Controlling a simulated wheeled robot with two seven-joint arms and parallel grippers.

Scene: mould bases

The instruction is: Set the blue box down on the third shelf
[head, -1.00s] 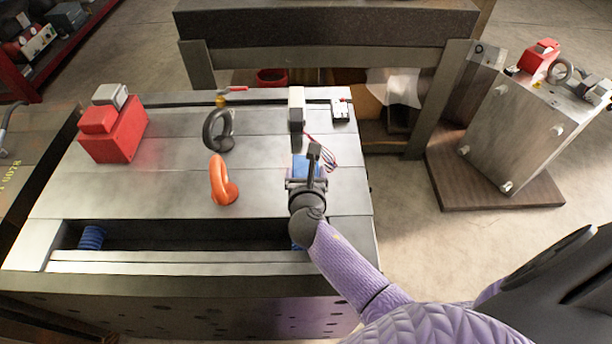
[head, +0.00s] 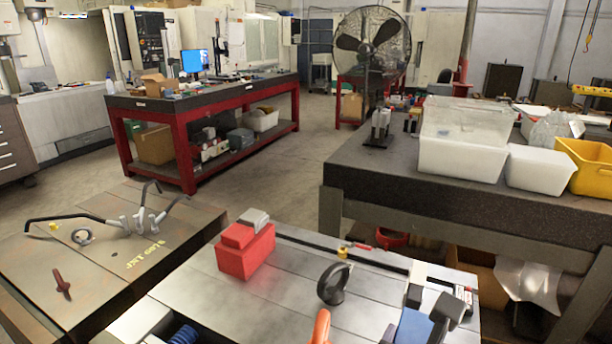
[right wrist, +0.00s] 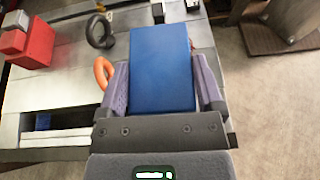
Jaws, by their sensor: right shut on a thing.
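The blue box (right wrist: 162,68) is held between the two purple-grey fingers of my right gripper (right wrist: 160,88) in the right wrist view. In the head view the blue box (head: 412,326) shows at the bottom edge, partly cut off, above the right end of the metal mould base. My left gripper is in neither view. No shelf that I can pick out as the third shelf shows in these frames.
A red block (head: 246,252), a dark lifting ring (head: 332,284) and an orange ring (head: 321,328) are on the mould base. A red workbench (head: 190,130) with a loaded lower shelf stands farther back. Open floor (head: 275,175) lies between.

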